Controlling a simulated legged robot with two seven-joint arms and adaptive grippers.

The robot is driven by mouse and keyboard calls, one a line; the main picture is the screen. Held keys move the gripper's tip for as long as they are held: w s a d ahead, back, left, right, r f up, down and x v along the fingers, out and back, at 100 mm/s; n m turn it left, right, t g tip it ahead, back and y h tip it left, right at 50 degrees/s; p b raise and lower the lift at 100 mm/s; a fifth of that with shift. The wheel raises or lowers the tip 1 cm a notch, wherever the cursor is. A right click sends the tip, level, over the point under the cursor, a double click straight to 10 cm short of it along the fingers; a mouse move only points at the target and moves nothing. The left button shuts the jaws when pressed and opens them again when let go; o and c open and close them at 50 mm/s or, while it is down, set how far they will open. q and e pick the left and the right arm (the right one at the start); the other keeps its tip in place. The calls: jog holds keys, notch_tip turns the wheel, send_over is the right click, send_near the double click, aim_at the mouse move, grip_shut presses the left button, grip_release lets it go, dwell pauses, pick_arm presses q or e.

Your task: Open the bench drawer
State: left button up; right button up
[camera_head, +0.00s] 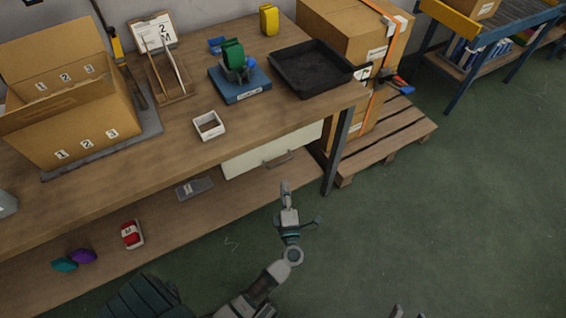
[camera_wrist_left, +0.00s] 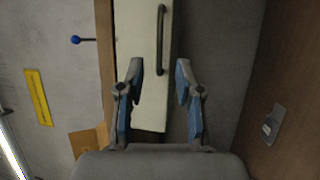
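The bench drawer (camera_head: 245,160) has a cream front under the right end of the wooden bench top and looks shut. Its dark bar handle (camera_head: 278,158) is on the front. In the left wrist view the drawer front (camera_wrist_left: 137,30) and handle (camera_wrist_left: 162,50) lie ahead of the fingers. My left gripper (camera_head: 302,203) is open and empty, in front of and below the handle, apart from it. Its spread fingers also show in the left wrist view (camera_wrist_left: 158,70). Only small tips, likely of my right gripper (camera_head: 408,312), show at the bottom edge.
The bench (camera_head: 165,150) carries a cardboard box (camera_head: 75,125), a white tray (camera_head: 208,125), a blue stand (camera_head: 240,88) and a black tray (camera_head: 310,68). A dark bench leg (camera_head: 337,155) stands right of the drawer. A lower shelf (camera_head: 175,218) lies below.

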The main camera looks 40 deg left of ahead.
aim_at(281, 163)
pick_arm(q)
jog(key=x, duration=0.5)
jog(key=b+x, duration=0.1)
jog(key=x, duration=0.3)
jog(key=shift+w+a+f, duration=0.15)
jog(key=shift+w+a, duration=0.05)
jog(key=shift+a, duration=0.15)
pick_arm(e)
jog(key=s+t, duration=0.1)
jog(key=r, duration=0.1)
jog(key=s+t, duration=0.1)
jog(key=shift+s+d+r+m+t, duration=0.25)
jog(key=shift+s+r+m+t, duration=0.05)
jog(key=shift+r+m, duration=0.1)
pick_arm(q)
jog(key=shift+d, duration=0.1)
pick_arm(e)
jog(key=shift+w+f, duration=0.1)
pick_arm(q)
grip_shut()
